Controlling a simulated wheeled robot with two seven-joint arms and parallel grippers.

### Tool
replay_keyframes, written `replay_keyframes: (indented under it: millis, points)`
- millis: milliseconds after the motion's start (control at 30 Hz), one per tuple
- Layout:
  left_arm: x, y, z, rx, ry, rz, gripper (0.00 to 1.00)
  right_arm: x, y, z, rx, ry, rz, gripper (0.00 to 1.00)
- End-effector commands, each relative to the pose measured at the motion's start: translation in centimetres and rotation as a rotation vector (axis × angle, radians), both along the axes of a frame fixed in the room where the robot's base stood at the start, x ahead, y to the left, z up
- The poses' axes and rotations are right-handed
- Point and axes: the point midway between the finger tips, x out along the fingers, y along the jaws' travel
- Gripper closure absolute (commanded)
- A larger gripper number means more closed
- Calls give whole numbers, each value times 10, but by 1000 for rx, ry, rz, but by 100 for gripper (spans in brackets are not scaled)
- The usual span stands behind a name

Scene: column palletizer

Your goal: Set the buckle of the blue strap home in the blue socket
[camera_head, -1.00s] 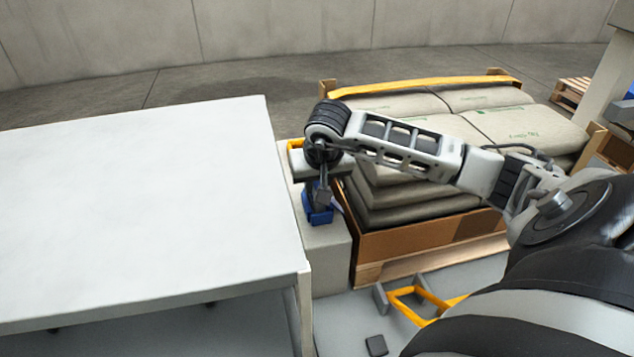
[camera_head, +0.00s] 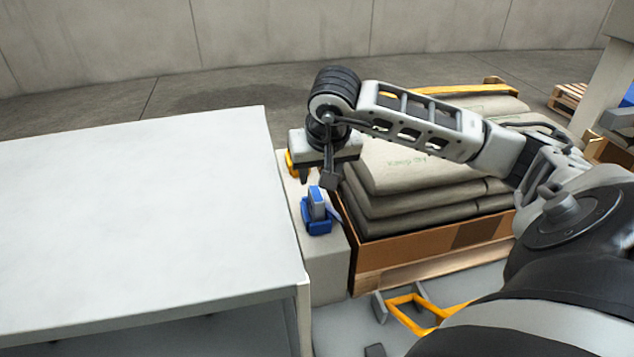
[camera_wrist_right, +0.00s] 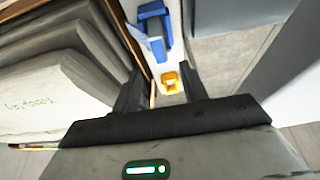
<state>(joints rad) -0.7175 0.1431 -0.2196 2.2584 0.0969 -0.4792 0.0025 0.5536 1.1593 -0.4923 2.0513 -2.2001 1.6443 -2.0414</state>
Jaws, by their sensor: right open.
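The blue socket (camera_head: 318,228) sits on a pale narrow ledge between the white table and the stacked sacks. A grey block with a blue edge (camera_head: 317,204), which looks like the buckle, stands upright in it; whether it is fully seated I cannot tell. In the right wrist view the socket (camera_wrist_right: 166,24) and the grey block (camera_wrist_right: 157,48) show at the top, beyond the fingers. My right gripper (camera_head: 317,180) is open and empty, above and behind the buckle, apart from it. Both its fingers (camera_wrist_right: 163,90) show in the wrist view. My left gripper is not in view.
A yellow socket (camera_head: 292,166) sits farther back on the ledge (camera_head: 325,267), partly behind my gripper. The empty white table (camera_head: 140,210) lies left. Sacks (camera_head: 430,200) in a cardboard-sided pallet box (camera_head: 430,242) stand close on the right. A yellow frame (camera_head: 405,302) lies in front.

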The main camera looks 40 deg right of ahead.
Motion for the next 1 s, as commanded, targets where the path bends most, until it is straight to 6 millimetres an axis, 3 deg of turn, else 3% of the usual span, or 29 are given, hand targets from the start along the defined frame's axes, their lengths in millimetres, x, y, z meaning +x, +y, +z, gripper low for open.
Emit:
replay_keyframes:
  millis: [100,233,867,1000]
  points:
    - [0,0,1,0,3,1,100,-6,3,19,-1,-3,0,57]
    - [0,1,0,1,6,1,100,-10,5,29,-1,-1,-1,57]
    - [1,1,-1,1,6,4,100,-12,6,32,-1,0,0,57]
    - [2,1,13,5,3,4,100,-12,6,46,0,0,-1,57]
